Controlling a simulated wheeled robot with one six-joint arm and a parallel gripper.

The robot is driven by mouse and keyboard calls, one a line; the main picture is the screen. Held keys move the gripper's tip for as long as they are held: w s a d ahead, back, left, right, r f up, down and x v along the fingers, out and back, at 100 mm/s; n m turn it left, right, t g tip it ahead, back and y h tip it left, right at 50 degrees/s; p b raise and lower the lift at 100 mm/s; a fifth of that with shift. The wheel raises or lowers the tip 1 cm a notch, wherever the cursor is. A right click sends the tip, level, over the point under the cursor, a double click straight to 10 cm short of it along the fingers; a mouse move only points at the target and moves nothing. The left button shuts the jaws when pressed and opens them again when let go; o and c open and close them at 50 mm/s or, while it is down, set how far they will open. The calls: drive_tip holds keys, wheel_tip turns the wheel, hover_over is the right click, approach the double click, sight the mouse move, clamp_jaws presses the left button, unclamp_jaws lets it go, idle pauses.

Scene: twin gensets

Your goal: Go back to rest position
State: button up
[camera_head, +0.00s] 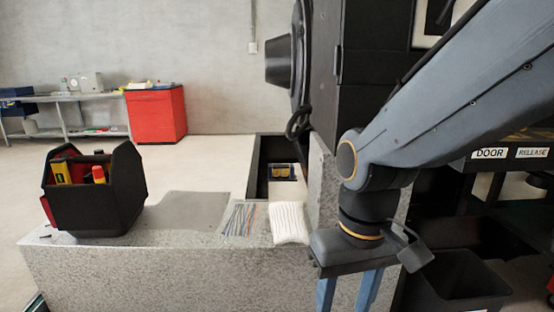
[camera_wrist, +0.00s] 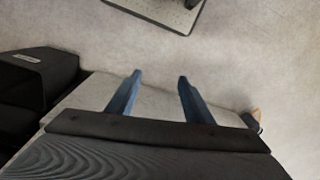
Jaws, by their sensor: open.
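My gripper (camera_head: 346,291) hangs at the end of my arm in the right half of the head view, fingers pointing down. Its two blue fingers are apart with nothing between them. In the wrist view my gripper (camera_wrist: 159,82) also shows open and empty. Its fingers overlap a pale grey ledge (camera_wrist: 152,98) in the picture, with bare floor beyond the tips. The fingertips are cut off at the bottom of the head view.
A black toolbox (camera_head: 112,205) stands on the concrete plinth (camera_head: 170,275) at left. A white cloth (camera_head: 290,222) lies on it near my arm. A dark machine cabinet (camera_head: 375,70) stands behind my arm. A black bin (camera_head: 455,285) is at lower right. Open floor lies at left.

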drive_tip(key=d+r+m+p, duration=0.2)
drive_tip(key=d+r+p, duration=0.6)
drive_tip(key=p, duration=0.8)
drive_tip(key=shift+d+r+m+h, duration=0.3)
drive_tip(key=shift+r+m, duration=0.1)
drive_tip(key=shift+r, duration=0.3)
drive_tip(key=shift+s, duration=0.1)
